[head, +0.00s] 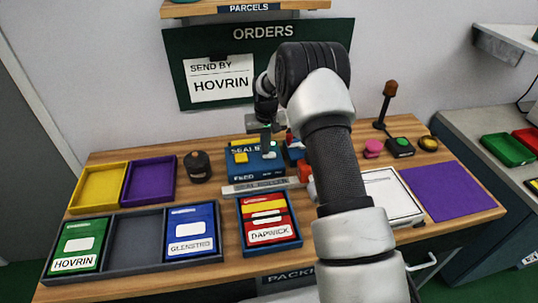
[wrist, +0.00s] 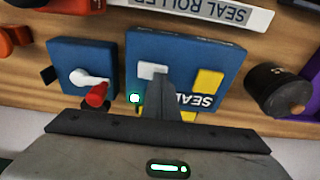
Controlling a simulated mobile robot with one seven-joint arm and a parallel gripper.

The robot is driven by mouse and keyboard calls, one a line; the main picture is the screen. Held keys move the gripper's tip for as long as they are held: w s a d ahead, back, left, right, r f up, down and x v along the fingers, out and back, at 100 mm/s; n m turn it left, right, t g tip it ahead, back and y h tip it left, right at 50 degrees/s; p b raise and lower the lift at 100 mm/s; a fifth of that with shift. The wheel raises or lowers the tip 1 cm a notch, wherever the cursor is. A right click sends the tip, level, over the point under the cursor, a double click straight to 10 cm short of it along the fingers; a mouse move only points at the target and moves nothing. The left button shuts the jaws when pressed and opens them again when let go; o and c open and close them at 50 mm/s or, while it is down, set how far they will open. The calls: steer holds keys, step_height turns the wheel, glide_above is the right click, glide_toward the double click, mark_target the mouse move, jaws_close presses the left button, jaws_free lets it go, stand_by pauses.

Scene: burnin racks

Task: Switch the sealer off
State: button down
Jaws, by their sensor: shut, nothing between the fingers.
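The sealer (head: 255,169) is a blue box lettered SEAL at the back middle of the wooden table; it also shows in the wrist view (wrist: 224,54). Its top carries a white rocker-like piece (wrist: 153,71), a yellow block (wrist: 209,82) and a lit green lamp (wrist: 134,98). Another yellow part shows partly behind my fingers. My gripper (wrist: 165,76) is shut and empty, its fingertips over the sealer beside the white piece; I cannot tell whether they touch it. In the head view my gripper (head: 266,146) is above the sealer.
Left of the sealer in the wrist view is a smaller blue box (wrist: 72,60) with a white lever and red knob (wrist: 97,95). A dark canister (wrist: 277,90) stands to the right. The seal roller strip (head: 260,186) lies in front of the sealer.

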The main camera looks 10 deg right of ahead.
steer(key=shift+f, duration=0.3)
step_height(320, 180, up, 7)
steer(key=p, duration=0.3)
stand_by(0.7)
steer(key=s+r+t+p, duration=0.1)
steer(key=s+r, duration=0.8)
steer(key=r, duration=0.4)
steer(key=s+r+t, duration=0.1)
steer(key=s+r, duration=0.7)
steer(key=r, duration=0.5)
steer(key=s+r+t+p, duration=0.1)
steer(key=s+r, duration=0.1)
steer(key=s, duration=2.1)
steer(key=shift+s+r+t, duration=0.35)
steer(key=shift+t, duration=0.05)
